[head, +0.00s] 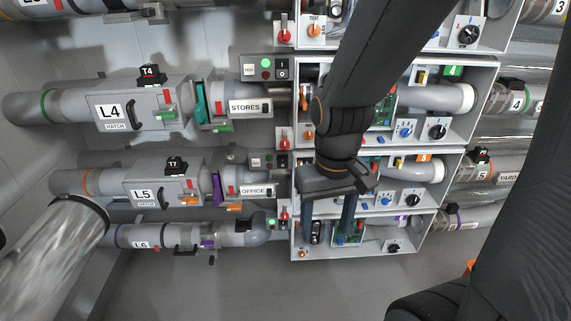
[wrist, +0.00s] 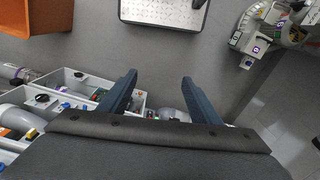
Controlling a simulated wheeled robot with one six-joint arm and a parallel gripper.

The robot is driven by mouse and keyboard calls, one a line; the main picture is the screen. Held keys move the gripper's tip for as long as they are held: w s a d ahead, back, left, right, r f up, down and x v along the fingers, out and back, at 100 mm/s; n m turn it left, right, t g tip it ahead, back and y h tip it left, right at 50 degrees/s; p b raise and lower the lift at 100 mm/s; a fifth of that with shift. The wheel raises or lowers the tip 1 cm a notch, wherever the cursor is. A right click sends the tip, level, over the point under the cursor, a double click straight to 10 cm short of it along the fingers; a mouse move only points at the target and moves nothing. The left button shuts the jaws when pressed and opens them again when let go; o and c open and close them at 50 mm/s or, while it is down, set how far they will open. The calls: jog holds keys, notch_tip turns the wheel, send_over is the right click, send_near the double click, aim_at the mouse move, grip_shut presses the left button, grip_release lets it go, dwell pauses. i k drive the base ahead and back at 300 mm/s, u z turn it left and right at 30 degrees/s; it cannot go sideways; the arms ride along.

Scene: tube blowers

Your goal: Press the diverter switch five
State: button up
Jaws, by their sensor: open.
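In the head view, the row-five control box (head: 455,165) carries an orange tag (head: 424,157), a yellow switch (head: 398,162), a blue knob (head: 386,199) and a black knob (head: 415,199). A small panel left of it holds a black rocker (head: 283,160). I cannot tell which of these is the diverter switch; no legible label names it. My gripper (head: 332,236) is open and empty, its two blue fingers pointing down in front of the lower boxes. It hides part of box five. In the wrist view, my gripper (wrist: 159,77) spans bare floor and a box edge.
Box four (head: 485,100) is above and box six (head: 330,255) below. Tubes L4 (head: 70,105) and L5 (head: 75,182) run left. In the wrist view, an orange bin (wrist: 35,25) and a light plate (wrist: 165,10) stand near clear grey floor.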

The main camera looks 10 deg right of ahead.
aim_at(283, 162)
jog(key=z, duration=1.85)
jog(key=k, duration=0.7)
jog(key=u, duration=1.45)
